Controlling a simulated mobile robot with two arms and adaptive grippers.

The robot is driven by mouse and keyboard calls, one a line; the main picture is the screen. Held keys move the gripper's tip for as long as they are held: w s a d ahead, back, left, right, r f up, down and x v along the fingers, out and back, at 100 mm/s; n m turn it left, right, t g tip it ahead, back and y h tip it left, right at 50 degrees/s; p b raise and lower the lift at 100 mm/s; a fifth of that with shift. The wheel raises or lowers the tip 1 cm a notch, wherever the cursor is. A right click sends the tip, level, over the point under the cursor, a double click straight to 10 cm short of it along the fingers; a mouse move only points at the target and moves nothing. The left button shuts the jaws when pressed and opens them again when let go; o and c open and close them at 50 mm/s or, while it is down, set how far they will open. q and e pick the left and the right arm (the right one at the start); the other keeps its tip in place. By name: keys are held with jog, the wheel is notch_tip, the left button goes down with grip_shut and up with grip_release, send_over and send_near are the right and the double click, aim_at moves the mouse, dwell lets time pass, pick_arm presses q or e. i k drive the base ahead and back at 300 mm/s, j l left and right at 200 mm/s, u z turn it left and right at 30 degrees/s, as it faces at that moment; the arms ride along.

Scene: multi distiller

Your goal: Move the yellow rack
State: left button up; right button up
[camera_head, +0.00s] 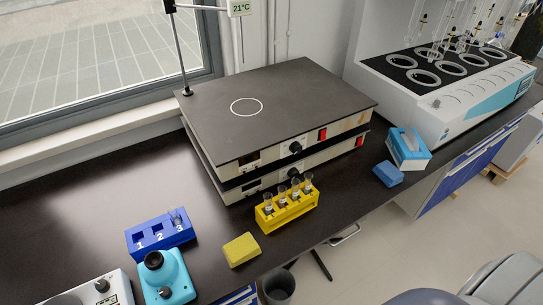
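The yellow rack (287,211) stands upright on the dark bench, in front of the stacked hot plates. Neither of my grippers shows in the head camera view.
Two stacked hot plates (320,95) stand behind the rack. A yellow sponge (241,250), a blue numbered rack (160,236) and a turquoise device (174,281) lie left of it. A blue sponge (388,174), a tissue box (408,152) and a distiller (470,95) are right. Bench space beside the rack is clear.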

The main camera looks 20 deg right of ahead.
aim_at(279, 218)
jog(key=k+z, duration=0.1)
jog(key=z, duration=0.7)
